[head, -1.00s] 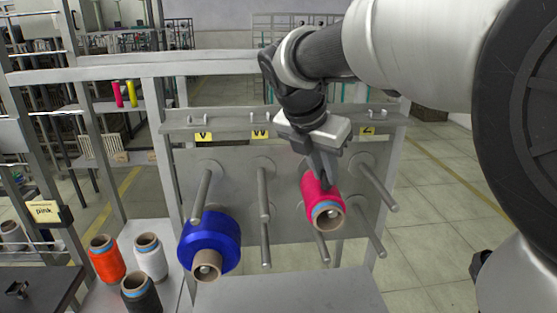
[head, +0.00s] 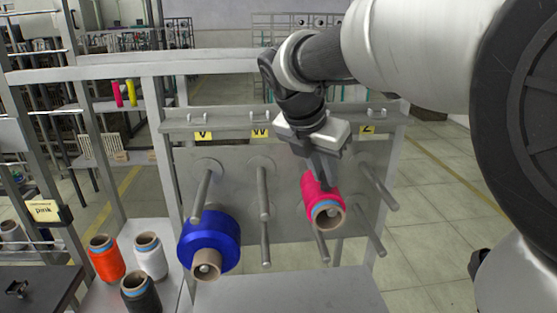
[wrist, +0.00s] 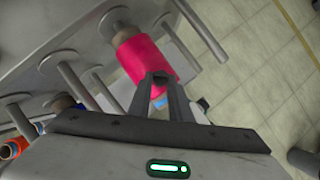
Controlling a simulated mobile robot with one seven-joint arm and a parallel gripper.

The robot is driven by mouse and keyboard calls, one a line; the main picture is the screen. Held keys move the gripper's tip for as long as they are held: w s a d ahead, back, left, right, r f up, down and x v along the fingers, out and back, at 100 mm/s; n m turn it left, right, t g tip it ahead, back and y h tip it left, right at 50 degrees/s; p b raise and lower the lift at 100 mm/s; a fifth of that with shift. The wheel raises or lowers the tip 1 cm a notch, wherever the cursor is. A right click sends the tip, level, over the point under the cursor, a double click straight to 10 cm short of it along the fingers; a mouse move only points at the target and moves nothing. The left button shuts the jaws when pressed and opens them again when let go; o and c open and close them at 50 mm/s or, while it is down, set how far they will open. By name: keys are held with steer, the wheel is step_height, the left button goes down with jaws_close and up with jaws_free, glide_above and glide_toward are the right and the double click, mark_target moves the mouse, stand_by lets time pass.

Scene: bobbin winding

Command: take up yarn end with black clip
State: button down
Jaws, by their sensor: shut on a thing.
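A pink yarn spool (head: 317,196) sits on a peg of the grey rack, its brown core with a pale blue band facing the front. It also shows in the wrist view (wrist: 148,60). My gripper (head: 326,182) points down at the upper side of this spool. In the wrist view my gripper (wrist: 158,82) has its fingertips close together over the pink yarn, shut on a small dark piece that looks like the black clip (wrist: 160,76). The fingers hide most of it. I cannot make out a loose yarn end.
A large blue spool (head: 210,238) is on a peg at left. Bare pegs (head: 263,193) stick out between it and the pink spool, and others to the right. Orange (head: 106,262), white (head: 151,259) and black (head: 140,295) spools stand at lower left. Yellow letter labels (head: 260,134) mark the rack.

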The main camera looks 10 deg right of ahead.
step_height(320, 180, up, 6)
steer(key=p, duration=0.5)
steer(key=shift+p, duration=0.3)
stand_by(0.4)
